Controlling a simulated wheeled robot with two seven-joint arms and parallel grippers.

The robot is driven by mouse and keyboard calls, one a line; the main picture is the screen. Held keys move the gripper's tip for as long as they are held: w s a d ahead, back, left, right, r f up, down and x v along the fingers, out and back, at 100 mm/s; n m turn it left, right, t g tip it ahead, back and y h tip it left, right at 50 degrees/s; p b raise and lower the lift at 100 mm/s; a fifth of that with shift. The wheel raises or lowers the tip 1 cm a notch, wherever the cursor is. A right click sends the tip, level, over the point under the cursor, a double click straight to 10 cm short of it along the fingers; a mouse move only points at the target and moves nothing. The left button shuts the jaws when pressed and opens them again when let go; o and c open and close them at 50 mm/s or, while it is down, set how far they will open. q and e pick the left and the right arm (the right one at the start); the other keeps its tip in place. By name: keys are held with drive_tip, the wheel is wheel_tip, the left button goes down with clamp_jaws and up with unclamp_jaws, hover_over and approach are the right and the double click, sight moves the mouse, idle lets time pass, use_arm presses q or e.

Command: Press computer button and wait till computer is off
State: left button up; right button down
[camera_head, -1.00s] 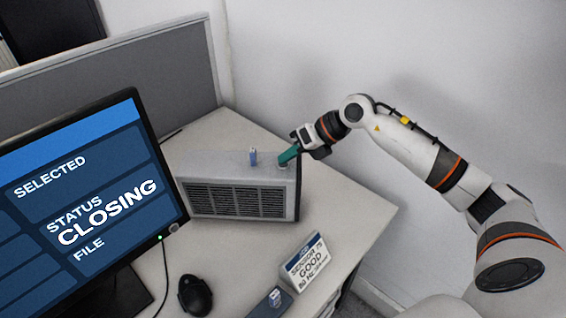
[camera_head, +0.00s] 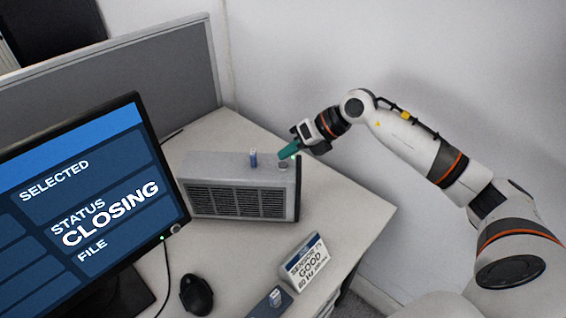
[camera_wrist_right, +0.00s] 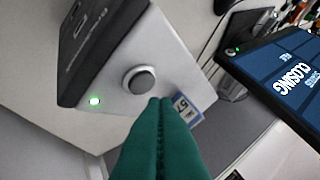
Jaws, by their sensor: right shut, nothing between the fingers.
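A grey box with a grille (camera_head: 238,201) stands on the desk. Its top has a round grey button (camera_head: 283,164) near the right end. In the wrist view the button (camera_wrist_right: 140,80) is uncovered, with a lit green light (camera_wrist_right: 94,101) beside it. My right gripper (camera_head: 285,155) has teal fingers, shut and empty, with tips just above and apart from the button; they also show in the wrist view (camera_wrist_right: 160,103). The monitor (camera_head: 95,210) reads "STATUS CLOSING". My left gripper is not in view.
A grey partition (camera_head: 120,85) and a white wall stand behind.

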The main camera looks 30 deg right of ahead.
wheel_tip(320, 180, up, 5)
drive_tip(key=p, duration=0.3)
drive_tip(key=shift+f, duration=0.1)
drive_tip(key=shift+d, duration=0.1)
idle(0.7)
